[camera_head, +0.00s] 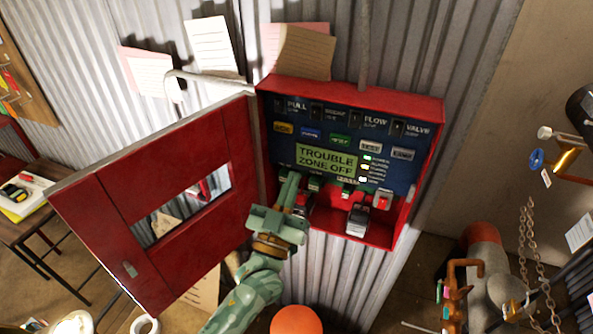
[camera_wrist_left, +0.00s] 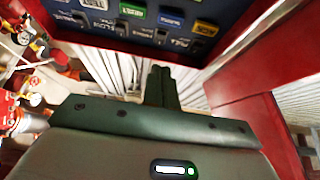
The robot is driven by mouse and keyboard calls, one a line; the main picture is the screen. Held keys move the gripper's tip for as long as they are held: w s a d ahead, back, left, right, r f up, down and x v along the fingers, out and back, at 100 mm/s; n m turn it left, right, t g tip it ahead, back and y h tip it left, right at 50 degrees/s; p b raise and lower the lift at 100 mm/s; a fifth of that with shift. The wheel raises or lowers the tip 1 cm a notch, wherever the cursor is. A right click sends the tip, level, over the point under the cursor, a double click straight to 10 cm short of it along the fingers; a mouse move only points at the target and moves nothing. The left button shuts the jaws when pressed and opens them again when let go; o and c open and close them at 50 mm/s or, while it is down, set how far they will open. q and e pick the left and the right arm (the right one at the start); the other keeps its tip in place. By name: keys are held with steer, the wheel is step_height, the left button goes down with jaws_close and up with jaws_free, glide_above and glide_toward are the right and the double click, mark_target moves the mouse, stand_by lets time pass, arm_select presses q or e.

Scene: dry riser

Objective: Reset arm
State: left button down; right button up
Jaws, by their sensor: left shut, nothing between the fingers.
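My left gripper (camera_head: 289,188) reaches up from the bottom of the head view. Its fingers are together with nothing between them, in front of the lower left part of the open red control box (camera_head: 345,88). In the left wrist view, the shut fingers (camera_wrist_left: 160,84) point toward the corrugated wall, below the blue panel. The blue panel (camera_head: 330,122) carries labelled switches, coloured tags and a green display reading "TROUBLE ZONE OFF". I cannot tell whether the fingers touch the box. My right gripper is not in view.
The red box door (camera_head: 190,165) with a window hangs open to the left of my arm. Pipes and valves (camera_head: 565,155) and a chain stand at the right. A table (camera_head: 30,220) stands at the far left. An orange ball (camera_head: 296,321) shows at the bottom.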

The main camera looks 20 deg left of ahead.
arm_select(q)
steer(key=shift+f, duration=0.25)
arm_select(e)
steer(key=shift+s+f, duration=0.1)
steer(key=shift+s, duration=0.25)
arm_select(q)
steer(key=shift+s, duration=0.1)
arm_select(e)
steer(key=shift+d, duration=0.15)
